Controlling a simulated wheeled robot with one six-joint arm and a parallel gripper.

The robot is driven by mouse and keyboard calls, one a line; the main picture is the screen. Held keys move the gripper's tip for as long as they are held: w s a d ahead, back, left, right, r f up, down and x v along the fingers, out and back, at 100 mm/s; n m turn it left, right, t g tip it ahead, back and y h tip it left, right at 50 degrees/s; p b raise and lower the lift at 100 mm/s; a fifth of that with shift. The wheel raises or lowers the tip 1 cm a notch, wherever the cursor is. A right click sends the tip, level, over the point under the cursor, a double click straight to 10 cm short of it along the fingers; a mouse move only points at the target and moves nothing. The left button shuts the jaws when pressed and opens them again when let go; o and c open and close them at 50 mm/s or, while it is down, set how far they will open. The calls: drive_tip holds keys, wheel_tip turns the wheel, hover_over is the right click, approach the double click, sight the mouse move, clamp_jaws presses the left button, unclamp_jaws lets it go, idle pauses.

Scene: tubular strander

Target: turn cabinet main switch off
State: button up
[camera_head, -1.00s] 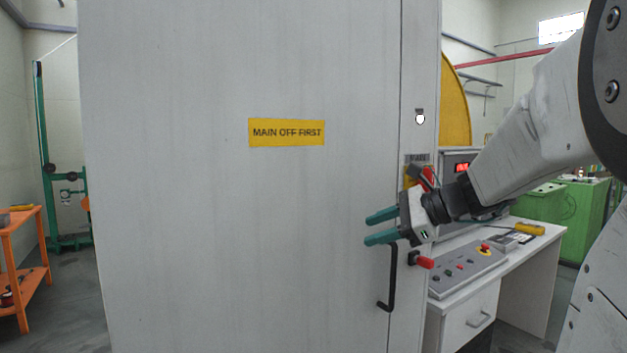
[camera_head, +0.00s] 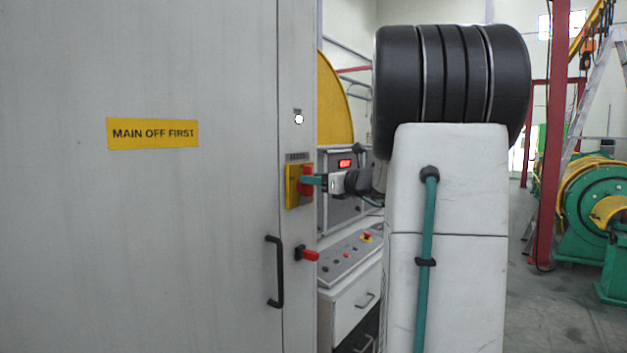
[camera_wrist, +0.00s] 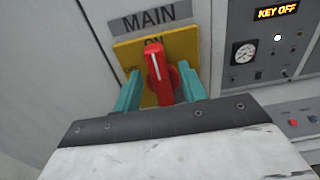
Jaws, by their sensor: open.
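The main switch is a red handle (camera_wrist: 159,72) on a yellow plate (camera_wrist: 180,47), under a grey label reading MAIN, with ON printed above the handle. The handle's white line points up toward ON. In the head view the red handle (camera_head: 307,180) and yellow plate (camera_head: 291,188) sit on the cabinet's right-hand strip. My gripper (camera_wrist: 162,90) is open, with one teal finger on each side of the red handle. I cannot tell whether the fingers touch it. In the head view my gripper (camera_head: 312,181) reaches the switch from the right.
The grey cabinet door (camera_head: 150,230) carries a yellow MAIN OFF FIRST sign (camera_head: 153,134) and a black handle (camera_head: 275,272). A red-tipped lever (camera_head: 307,254) juts out below the switch. A control desk (camera_head: 350,252) stands close on the right. A panel display (camera_wrist: 276,16) reads KEY OFF.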

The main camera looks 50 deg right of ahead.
drive_tip(key=shift+w, duration=0.3)
clamp_jaws()
